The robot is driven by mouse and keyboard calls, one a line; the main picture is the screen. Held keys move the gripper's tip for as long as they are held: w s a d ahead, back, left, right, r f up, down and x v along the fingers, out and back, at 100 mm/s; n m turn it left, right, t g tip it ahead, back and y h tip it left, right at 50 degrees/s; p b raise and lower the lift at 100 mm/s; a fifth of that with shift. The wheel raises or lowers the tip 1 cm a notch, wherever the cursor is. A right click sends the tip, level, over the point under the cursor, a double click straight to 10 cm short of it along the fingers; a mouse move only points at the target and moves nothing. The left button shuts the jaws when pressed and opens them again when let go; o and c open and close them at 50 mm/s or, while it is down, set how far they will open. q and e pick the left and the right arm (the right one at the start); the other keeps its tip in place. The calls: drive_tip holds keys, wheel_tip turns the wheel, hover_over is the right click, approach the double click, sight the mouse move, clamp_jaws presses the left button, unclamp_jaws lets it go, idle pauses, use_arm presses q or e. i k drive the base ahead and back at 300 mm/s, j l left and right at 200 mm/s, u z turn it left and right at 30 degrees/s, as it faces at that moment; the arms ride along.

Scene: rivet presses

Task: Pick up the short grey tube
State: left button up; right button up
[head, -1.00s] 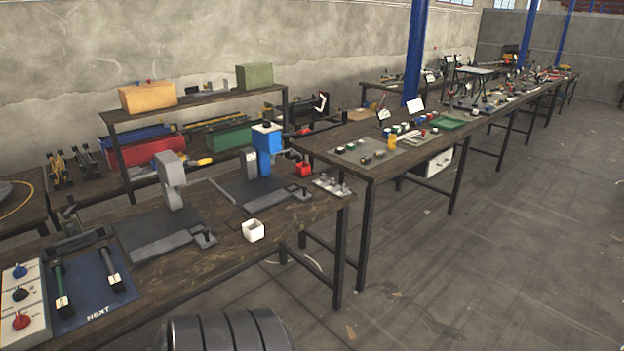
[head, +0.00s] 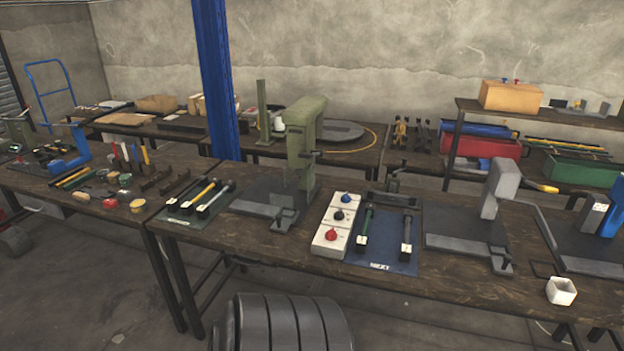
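A dark grey tube (head: 406,236) with a pale tag at its lower end lies on the right of the blue mat marked NEXT (head: 385,262). A green tube (head: 365,228) with a similar tag lies to its left on the same mat. On the green mat (head: 183,222) farther left lie several tagged tubes, among them a yellow one (head: 201,192) and a light grey one (head: 214,199). I cannot tell for certain which one is the short grey tube. Neither of my grippers is in view.
A control box (head: 336,225) with blue, black and red knobs stands left of the blue mat. A green press (head: 303,145), a grey press (head: 495,188) and a blue press (head: 611,212) stand on the bench.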

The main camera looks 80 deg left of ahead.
sight(412, 199)
drive_tip(key=u, duration=1.9)
drive_tip(key=i+j+u, duration=0.2)
